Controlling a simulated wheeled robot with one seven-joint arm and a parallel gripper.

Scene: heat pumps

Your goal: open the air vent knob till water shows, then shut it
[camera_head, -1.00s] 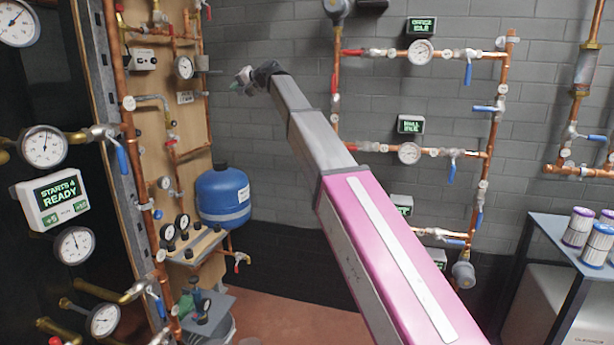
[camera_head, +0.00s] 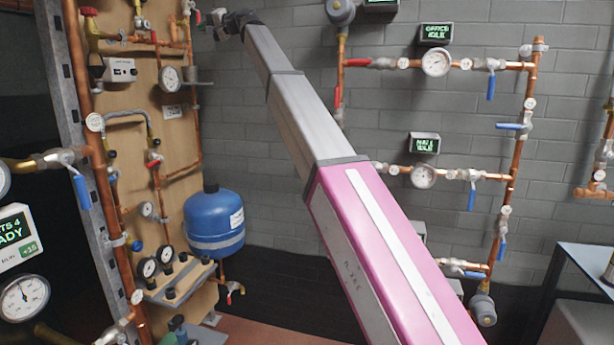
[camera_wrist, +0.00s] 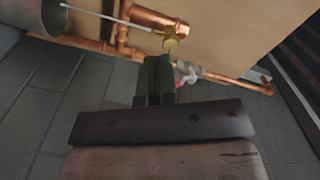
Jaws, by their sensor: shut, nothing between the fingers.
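My gripper (camera_head: 200,20) is at the top left of the head view, close to the upper right edge of the wooden pipe board. It is small there. In the wrist view the dark fingers of my gripper (camera_wrist: 157,62) are together with nothing between them. A small brass round part (camera_wrist: 171,46), possibly the air vent knob, sits just beyond the fingertips on a copper fitting (camera_wrist: 155,22). I cannot tell whether the fingertips touch it. No water is visible at it.
A blue tank (camera_head: 215,222) hangs beside the wooden board (camera_head: 183,215). A gauge (camera_head: 170,78) and copper pipes lie below my gripper. In the wrist view a thin rod (camera_wrist: 100,15) and a grey cylinder (camera_wrist: 32,18) are at upper left. Gauged pipes line the brick wall.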

